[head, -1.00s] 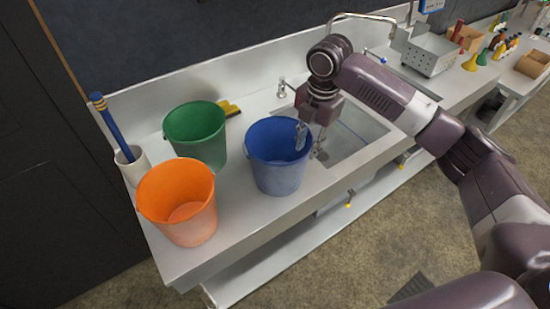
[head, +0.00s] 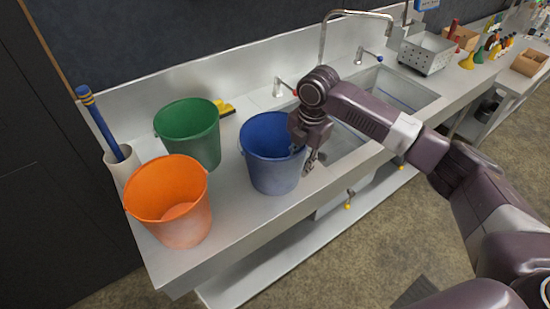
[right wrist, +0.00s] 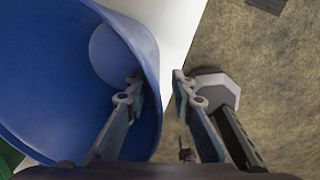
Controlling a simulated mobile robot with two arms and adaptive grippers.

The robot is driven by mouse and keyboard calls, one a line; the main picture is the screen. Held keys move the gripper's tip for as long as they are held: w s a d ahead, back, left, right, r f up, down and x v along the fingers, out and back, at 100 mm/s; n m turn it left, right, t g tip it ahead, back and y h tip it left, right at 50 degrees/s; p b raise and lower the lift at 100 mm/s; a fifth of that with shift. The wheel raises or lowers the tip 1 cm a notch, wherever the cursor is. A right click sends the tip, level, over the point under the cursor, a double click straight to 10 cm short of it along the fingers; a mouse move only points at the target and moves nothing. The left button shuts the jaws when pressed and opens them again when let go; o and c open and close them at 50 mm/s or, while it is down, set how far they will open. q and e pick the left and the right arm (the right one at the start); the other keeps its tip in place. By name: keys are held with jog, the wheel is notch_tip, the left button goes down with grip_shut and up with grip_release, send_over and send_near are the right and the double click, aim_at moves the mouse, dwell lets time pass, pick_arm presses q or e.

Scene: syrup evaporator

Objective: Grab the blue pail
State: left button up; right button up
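The blue pail (head: 272,165) stands upright on the metal counter, left of the sink. My right gripper (head: 303,156) is at the pail's right rim, pointing down. In the right wrist view the gripper (right wrist: 158,92) is open, with one finger inside the blue pail (right wrist: 60,85) and the other outside its wall. A gap shows between the fingers and the wall lies between them; I see no firm grip. Part of the rim is hidden behind the gripper in the head view. My left gripper is not in view.
A green pail (head: 190,135) and an orange pail (head: 170,205) stand left of the blue one. A white holder (head: 122,165) with a blue-handled tool is at far left. The sink (head: 350,140) with its faucet (head: 325,35) lies right. The counter's front edge is close.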

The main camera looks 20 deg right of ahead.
aim_at(298, 170)
jog(key=shift+w+a+f+p, duration=0.15)
jog(key=shift+f+p, duration=0.15)
jog(key=shift+f, duration=0.7)
jog(key=shift+w+a+f+p, duration=0.1)
jog(key=shift+f+p, duration=0.15)
jog(key=shift+f, duration=0.7)
grip_shut()
jog(key=shift+r, duration=0.1)
